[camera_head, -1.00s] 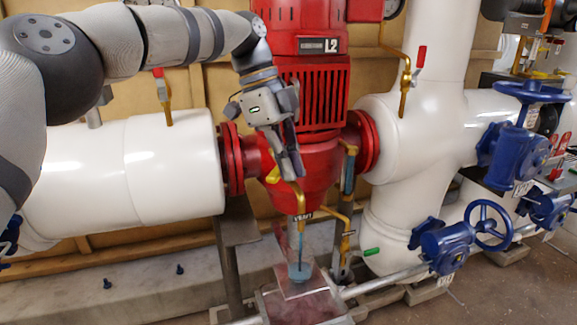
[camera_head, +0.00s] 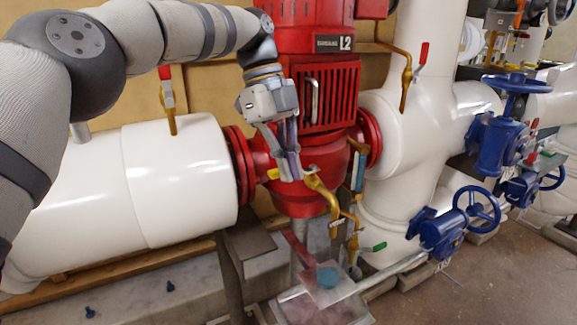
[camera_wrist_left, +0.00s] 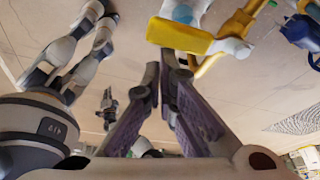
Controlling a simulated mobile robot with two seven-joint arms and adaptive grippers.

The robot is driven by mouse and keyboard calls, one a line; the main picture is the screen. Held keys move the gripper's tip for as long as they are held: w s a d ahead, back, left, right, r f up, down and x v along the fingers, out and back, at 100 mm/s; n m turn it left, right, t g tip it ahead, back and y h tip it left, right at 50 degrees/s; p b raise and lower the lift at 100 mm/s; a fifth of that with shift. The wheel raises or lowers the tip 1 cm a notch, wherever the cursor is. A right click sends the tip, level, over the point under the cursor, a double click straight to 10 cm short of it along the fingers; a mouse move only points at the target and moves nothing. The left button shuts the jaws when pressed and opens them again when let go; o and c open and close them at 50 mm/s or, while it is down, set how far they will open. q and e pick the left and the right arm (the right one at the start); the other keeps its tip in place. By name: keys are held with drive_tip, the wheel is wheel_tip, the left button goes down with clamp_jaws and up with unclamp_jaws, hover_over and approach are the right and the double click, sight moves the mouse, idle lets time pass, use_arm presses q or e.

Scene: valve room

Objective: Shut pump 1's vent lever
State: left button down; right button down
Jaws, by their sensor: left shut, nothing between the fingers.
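Pump 1 is not marked by that name in the frames; the red pump (camera_head: 318,150) carries an L2 plate. A yellow lever (camera_head: 274,173) shows at the pump's lower front, beside my left gripper (camera_head: 295,175). The lever also shows in the left wrist view (camera_wrist_left: 179,37), sticking out level from a brass fitting (camera_wrist_left: 243,22). My left gripper's fingers (camera_wrist_left: 163,75) are shut and empty, just below the lever in that view. Contact cannot be told. A bent brass pipe (camera_head: 324,192) runs right of the fingers. My right gripper is not seen.
A blue-handled brass valve (camera_head: 360,168) hangs right of the pump. A green handle (camera_head: 379,247) and a blue handwheel valve (camera_head: 445,232) stand lower right. White pipes (camera_head: 178,180) flank the pump. A tray (camera_head: 345,305) lies below. Open floor (camera_head: 500,290) is at lower right.

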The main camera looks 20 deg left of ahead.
use_arm(q)
drive_tip(key=shift+w+a, duration=0.15)
drive_tip(key=shift+a, duration=0.2)
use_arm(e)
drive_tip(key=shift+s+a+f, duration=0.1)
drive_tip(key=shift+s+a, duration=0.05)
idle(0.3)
